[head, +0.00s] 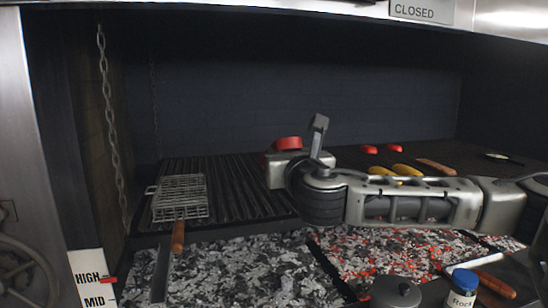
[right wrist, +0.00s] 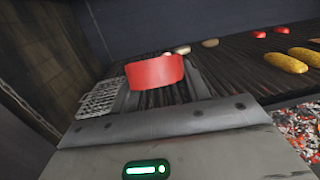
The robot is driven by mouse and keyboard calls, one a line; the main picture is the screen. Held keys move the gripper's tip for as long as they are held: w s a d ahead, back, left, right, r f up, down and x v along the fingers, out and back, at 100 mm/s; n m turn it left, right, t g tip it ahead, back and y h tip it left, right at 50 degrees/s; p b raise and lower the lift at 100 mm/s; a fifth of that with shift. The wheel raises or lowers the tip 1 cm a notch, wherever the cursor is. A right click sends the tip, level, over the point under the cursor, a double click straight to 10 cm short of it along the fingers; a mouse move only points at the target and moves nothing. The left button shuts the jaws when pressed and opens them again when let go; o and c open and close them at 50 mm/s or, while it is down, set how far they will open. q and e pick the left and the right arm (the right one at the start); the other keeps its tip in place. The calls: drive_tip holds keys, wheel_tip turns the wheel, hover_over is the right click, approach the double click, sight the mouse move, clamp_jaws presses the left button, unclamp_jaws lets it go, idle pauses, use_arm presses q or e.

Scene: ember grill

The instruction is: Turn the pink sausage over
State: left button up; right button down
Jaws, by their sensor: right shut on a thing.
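A pinkish-brown sausage (head: 436,167) lies on the grill at the right, just beyond my right forearm. It is the only sausage I can make out, and it is outside the right wrist view. My right gripper (head: 288,150) is over the middle of the grill, well left of the sausage. At its jaws is a smooth red piece (head: 289,143), which also shows in the right wrist view (right wrist: 155,72). My left gripper is not in view.
Yellow corn pieces (head: 408,170) lie left of the sausage, with red pieces (head: 369,149) behind. A wire grilling basket (head: 180,197) sits on the left grate. Glowing coals (head: 390,250) lie in front. A blue-lidded jar (head: 463,287) and a dark lidded pot (head: 396,293) stand at front right.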

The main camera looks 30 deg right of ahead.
drive_tip(key=shift+s+d+r+n+y, duration=0.1)
drive_tip(key=shift+d+r+n+y, duration=0.15)
drive_tip(key=shift+n+y, duration=0.3)
drive_tip(key=shift+f, duration=0.1)
wheel_tip(320, 180, down, 7)
drive_tip(key=w+b, duration=0.1)
drive_tip(key=b, duration=0.3)
drive_tip(key=shift+w+d, duration=0.25)
drive_tip(key=shift+d, duration=0.05)
drive_tip(key=c, duration=1.1)
unclamp_jaws()
drive_tip(key=shift+c, duration=0.8)
drive_tip(key=shift+a, duration=0.1)
